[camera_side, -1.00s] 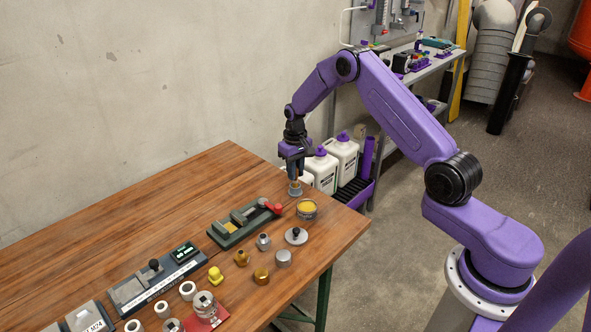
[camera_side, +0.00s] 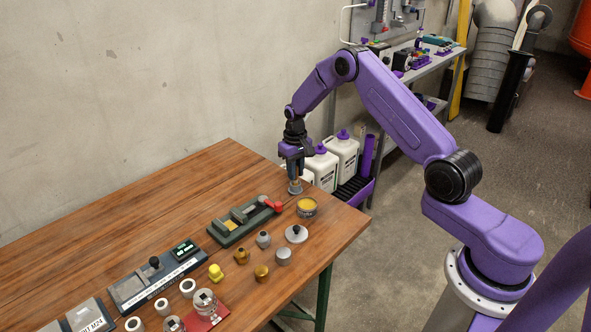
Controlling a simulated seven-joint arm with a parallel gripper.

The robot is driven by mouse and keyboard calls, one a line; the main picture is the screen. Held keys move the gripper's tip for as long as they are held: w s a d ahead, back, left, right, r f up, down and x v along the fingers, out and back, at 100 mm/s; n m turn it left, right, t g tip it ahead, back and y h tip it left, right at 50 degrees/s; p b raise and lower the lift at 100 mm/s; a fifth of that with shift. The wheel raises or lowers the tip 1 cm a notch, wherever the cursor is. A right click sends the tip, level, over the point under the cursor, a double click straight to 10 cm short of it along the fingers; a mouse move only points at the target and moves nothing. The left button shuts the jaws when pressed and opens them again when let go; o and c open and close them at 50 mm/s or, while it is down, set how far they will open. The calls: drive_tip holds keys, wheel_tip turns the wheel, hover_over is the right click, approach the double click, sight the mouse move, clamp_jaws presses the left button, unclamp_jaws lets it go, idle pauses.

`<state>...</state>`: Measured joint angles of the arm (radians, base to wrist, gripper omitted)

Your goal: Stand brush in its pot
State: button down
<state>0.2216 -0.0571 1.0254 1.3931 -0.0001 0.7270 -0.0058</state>
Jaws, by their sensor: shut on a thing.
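My gripper (camera_side: 295,172) points straight down over the back right part of the wooden table. It is shut on the brush (camera_side: 296,179), of which only a small tan and dark part shows below the fingers. A small grey-blue pot (camera_side: 295,190) stands on the table directly below the gripper. The brush's lower end meets the pot's mouth in this view; how deep it sits inside is too small to tell. The brush looks upright.
An open tin of yellow paste (camera_side: 307,207) stands close in front of the pot. A green vice with a red handle (camera_side: 243,221) lies to the left. A grey lid with a black knob (camera_side: 296,234) and several metal fittings lie nearer. White jugs (camera_side: 326,168) stand behind the table edge.

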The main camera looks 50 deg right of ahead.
drive_tip(key=shift+f, duration=0.45)
idle(0.9)
drive_tip(key=c, duration=0.8)
unclamp_jaws()
drive_tip(key=shift+o, duration=0.2)
drive_tip(key=shift+r, duration=3.5)
